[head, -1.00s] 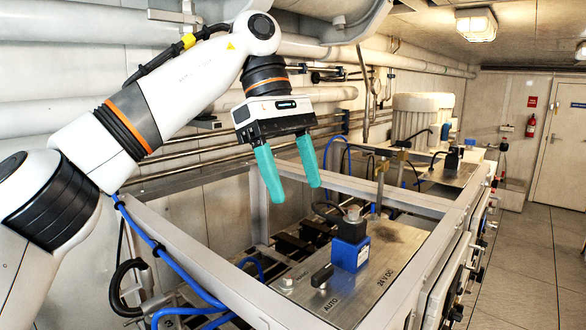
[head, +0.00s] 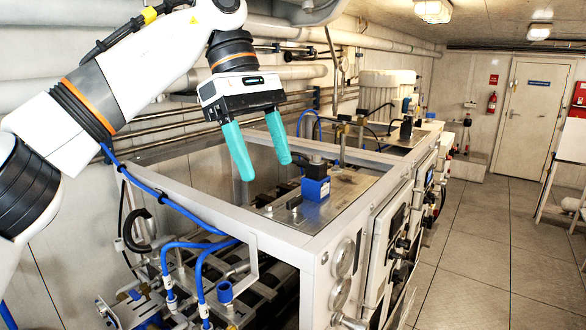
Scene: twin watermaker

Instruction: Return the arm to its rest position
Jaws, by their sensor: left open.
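My left arm (head: 130,75) comes in from the left in the head view, raised and bent at the elbow. My left gripper (head: 266,172) points down with its two teal fingers apart and nothing between them. It appears over the open top of the grey machine frame (head: 300,236), left of the blue solenoid block (head: 316,187) on the metal plate. I cannot tell its exact height above the frame. My right gripper is not in view.
Blue hoses (head: 185,208) and pipe fittings fill the frame's near left side. Gauges (head: 343,258) and panels line its right side. A white ribbed motor cover (head: 387,88) stands farther back. The tiled floor (head: 470,245) on the right is clear up to the door (head: 536,115).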

